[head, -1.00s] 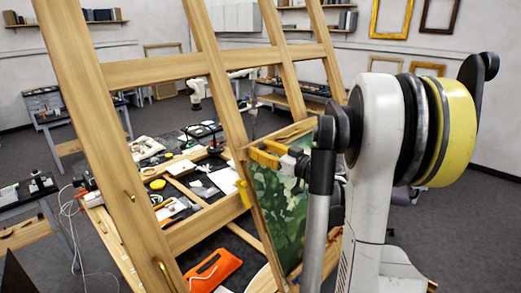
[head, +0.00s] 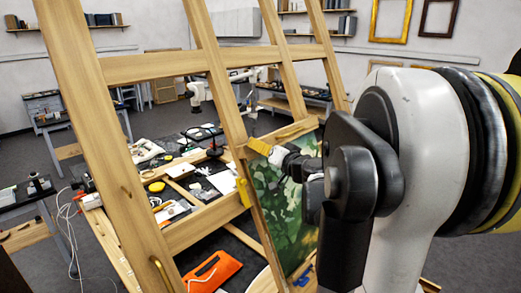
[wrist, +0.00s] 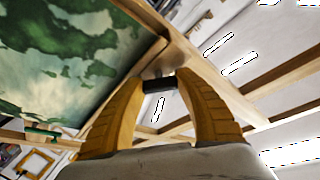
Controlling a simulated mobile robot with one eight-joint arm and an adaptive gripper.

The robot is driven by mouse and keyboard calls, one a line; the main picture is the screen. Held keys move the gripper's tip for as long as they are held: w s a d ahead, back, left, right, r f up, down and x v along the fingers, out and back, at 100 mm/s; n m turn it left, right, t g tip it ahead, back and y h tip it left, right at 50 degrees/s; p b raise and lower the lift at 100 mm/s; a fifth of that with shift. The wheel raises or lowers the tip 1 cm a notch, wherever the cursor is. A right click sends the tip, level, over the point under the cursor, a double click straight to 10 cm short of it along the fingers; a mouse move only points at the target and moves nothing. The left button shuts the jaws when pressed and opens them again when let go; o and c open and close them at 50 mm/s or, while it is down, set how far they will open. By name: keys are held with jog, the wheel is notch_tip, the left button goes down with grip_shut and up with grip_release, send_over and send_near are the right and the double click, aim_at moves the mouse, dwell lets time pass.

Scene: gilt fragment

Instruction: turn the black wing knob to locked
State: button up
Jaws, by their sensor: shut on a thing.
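The black wing knob (wrist: 157,85) shows in the wrist view as a small dark piece between my fingertips, at the wooden easel's frame beside the painting. My gripper (wrist: 160,80) has two ridged yellow fingers, and they are shut on the knob. In the head view my gripper (head: 258,147) is at the easel's upper clamp bar, above the green painting (head: 285,215). The knob is hidden there behind the yellow finger. I cannot read the knob's angle or any locked mark.
The wooden easel (head: 125,185) stands close, with wide slanted posts and crossbars. Behind it are a cluttered worktable and an orange case (head: 212,272). Grey floor is open around them. Frames hang on the far wall.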

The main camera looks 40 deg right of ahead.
jog(key=m+g+h, duration=0.1)
jog(key=m, duration=0.5)
jog(key=m+g, duration=0.1)
jog(key=m, duration=0.1)
jog(key=shift+r+g+h+p, duration=0.1)
jog(key=shift+g+h+p, duration=0.2)
jog(key=shift+h+p, duration=0.1)
jog(key=m+g, duration=0.1)
jog(key=m, duration=0.2)
jog(key=shift+m+g, duration=0.4)
jog(key=m+g+p, duration=0.1)
jog(key=m, duration=0.2)
jog(key=shift+y, duration=0.3)
jog(key=m+g+y, duration=0.1)
jog(key=m, duration=0.1)
jog(key=m+g+y, duration=0.1)
jog(key=m, duration=0.2)
jog(key=shift+m, duration=0.3)
jog(key=m+y, duration=0.1)
jog(key=m, duration=0.1)
jog(key=shift+m+g+y, duration=0.3)
jog(key=shift+m, duration=0.1)
jog(key=shift+m+y+b, duration=0.5)
jog(key=shift+m+y, duration=0.2)
jog(key=shift+m, duration=0.5)
